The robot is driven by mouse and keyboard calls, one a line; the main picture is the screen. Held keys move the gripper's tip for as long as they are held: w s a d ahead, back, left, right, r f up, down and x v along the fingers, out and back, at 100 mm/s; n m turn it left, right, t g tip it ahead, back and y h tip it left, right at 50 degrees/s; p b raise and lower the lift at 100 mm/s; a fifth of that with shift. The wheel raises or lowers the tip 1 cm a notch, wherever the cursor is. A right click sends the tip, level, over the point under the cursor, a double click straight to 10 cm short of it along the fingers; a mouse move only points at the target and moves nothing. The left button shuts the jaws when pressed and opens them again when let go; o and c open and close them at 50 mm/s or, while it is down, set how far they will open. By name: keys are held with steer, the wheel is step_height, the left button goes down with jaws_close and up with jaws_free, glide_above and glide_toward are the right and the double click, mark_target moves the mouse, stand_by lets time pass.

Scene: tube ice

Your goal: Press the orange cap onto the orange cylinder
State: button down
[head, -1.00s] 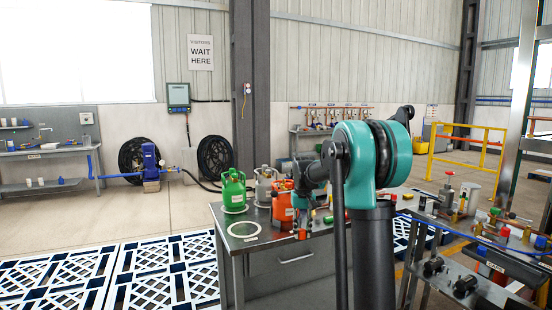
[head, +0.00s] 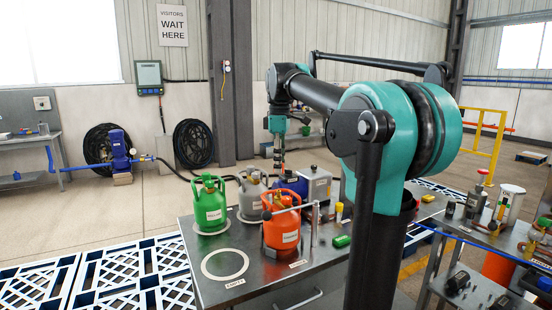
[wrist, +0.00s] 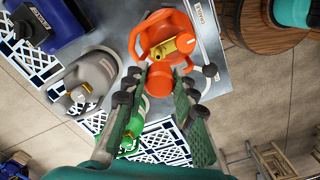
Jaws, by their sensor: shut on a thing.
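The orange cylinder (head: 283,232) stands upright on the metal table, with a handle ring around its top. In the wrist view the orange cylinder (wrist: 166,22) shows from above, with its brass valve (wrist: 176,46) inside the ring. My gripper (head: 278,166) hangs pointing down, above and behind the cylinder in the head view. In the wrist view my gripper (wrist: 158,82) is shut on the orange cap (wrist: 158,74), which shows between the fingertips. The cap appears apart from the valve, but the gap's depth is unclear.
A green cylinder (head: 210,208) and a grey cylinder (head: 251,198) stand left of the orange one. A blue-and-grey machine (head: 317,184) stands behind it. A yellow item (head: 339,209) and a green item (head: 341,241) are to the right. A white ring (head: 225,281) marks bare table.

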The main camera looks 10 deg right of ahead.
steer(key=shift+w+f, duration=0.15)
steer(key=shift+f, duration=2.35)
steer(key=shift+f, duration=0.15)
steer(key=shift+f, duration=0.3)
steer(key=shift+f, duration=1.1)
stand_by(1.1)
steer(key=c, duration=1.1)
jaws_free()
steer(key=shift+c, duration=0.2)
steer(key=shift+r, duration=0.15)
